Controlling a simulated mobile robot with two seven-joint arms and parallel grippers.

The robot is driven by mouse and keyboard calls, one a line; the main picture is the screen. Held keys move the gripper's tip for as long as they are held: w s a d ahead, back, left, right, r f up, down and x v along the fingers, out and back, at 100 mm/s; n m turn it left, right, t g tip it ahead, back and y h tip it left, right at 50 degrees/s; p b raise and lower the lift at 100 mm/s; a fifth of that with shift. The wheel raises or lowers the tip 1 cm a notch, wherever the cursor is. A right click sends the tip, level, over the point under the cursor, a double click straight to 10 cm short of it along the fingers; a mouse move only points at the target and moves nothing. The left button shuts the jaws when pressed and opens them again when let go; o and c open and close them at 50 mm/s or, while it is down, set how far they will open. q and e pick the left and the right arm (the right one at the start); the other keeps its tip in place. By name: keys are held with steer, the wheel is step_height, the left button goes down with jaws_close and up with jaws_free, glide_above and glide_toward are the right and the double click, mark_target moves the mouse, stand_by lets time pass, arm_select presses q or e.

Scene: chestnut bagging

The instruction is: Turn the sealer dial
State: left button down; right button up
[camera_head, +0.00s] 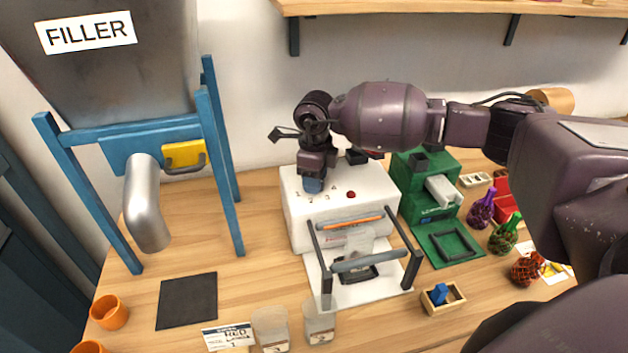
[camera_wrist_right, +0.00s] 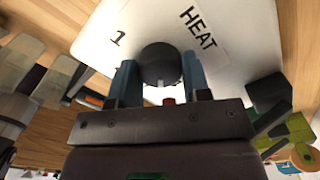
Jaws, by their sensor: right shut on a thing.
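The white sealer (camera_head: 305,232) stands on the table in the middle of the head view, with numbers around its dial and a red button (camera_head: 351,195) on its top. In the right wrist view the dial (camera_wrist_right: 160,62) is a dark round knob beside the printed "1" and "HEAT". My right gripper (camera_head: 313,184) comes down on the sealer's top from above. Its blue fingers are shut on the dial, one on each side, and they hide it in the head view. The dial's pointer setting cannot be read. My left gripper is not in view.
A blue filler frame (camera_head: 223,165) stands at the left. A green machine (camera_head: 418,190) stands just right of the sealer, with netted bags (camera_head: 503,238) beyond. Cups (camera_head: 270,328), a dark mat (camera_head: 187,301) and a small wooden box (camera_head: 443,303) lie in front.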

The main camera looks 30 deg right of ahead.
steer(key=shift+n+b, duration=0.4)
steer(key=shift+n, duration=1.6)
steer(key=shift+b, duration=0.35)
steer(key=shift+r+n, duration=0.1)
steer(key=shift+n, duration=0.3)
steer(key=o, duration=0.9)
step_height(320, 180, up, 11)
steer(key=shift+f, duration=0.1)
steer(key=shift+f, duration=0.1)
